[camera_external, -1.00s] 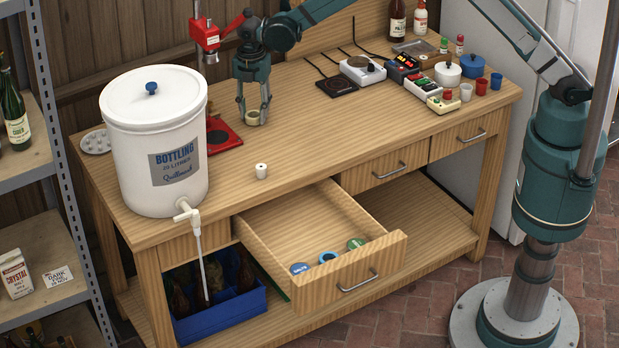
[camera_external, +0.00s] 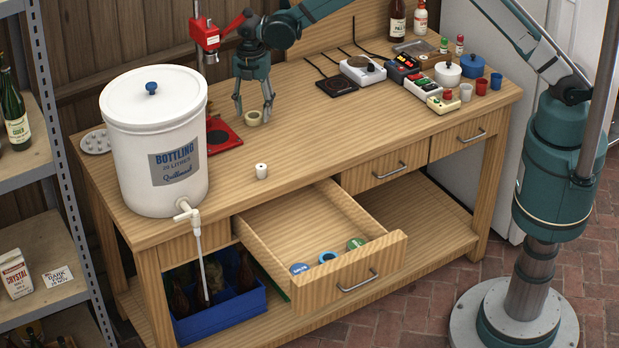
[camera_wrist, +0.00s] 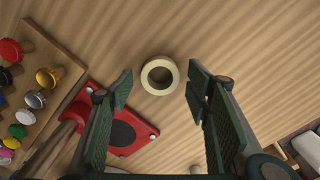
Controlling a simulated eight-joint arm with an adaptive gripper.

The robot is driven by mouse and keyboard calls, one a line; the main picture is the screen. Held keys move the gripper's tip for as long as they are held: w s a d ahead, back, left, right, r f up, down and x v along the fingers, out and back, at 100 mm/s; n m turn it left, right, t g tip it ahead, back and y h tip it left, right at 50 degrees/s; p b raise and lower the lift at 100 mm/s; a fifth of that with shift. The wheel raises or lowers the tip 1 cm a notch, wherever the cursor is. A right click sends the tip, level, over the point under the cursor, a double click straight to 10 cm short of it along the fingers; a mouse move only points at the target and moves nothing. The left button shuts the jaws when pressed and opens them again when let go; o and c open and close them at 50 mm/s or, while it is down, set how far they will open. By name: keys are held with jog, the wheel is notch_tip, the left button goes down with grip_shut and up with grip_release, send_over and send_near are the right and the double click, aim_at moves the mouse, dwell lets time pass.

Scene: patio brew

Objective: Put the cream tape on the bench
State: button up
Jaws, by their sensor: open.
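The cream tape (camera_external: 253,118) is a small ring lying flat on the wooden bench (camera_external: 330,130), beside the red base of the capping press. It also shows in the wrist view (camera_wrist: 159,76), between and just beyond my fingertips. My gripper (camera_external: 254,118) points down over the tape with its fingers spread on either side. In the wrist view my open fingers (camera_wrist: 158,88) stand apart from the tape, with nothing held.
The red press (camera_external: 206,38) and its base (camera_external: 222,136) stand close on the left, near the white bottling bucket (camera_external: 153,110). A small white cylinder (camera_external: 261,171) stands in front. The open drawer (camera_external: 325,295) holds several round items. The bench middle is clear.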

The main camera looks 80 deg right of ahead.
notch_tip(320, 180, up, 11)
jog(key=shift+r, duration=0.15)
dwell(0.4)
dwell(0.5)
jog(key=s+d+r+m+t, duration=0.15)
jog(key=s+r+m, duration=0.25)
jog(key=s+r, duration=0.85)
jog(key=s+r+m+t, duration=0.2)
jog(key=s+r+m, duration=0.3)
jog(key=s+r, duration=0.75)
jog(key=s+f+m+t, duration=0.1)
jog(key=s+f+m, duration=0.1)
jog(key=s, duration=0.9)
jog(key=s+f+m+t, duration=0.1)
jog(key=s+m, duration=0.3)
jog(key=s, duration=0.6)
jog(key=s+f+m+t, duration=0.1)
jog(key=s+f+m, duration=0.2)
jog(key=s, duration=0.8)
jog(key=shift+s+d+f+t, duration=0.15)
jog(key=shift+s+f+t, duration=0.2)
jog(key=shift+f, duration=0.1)
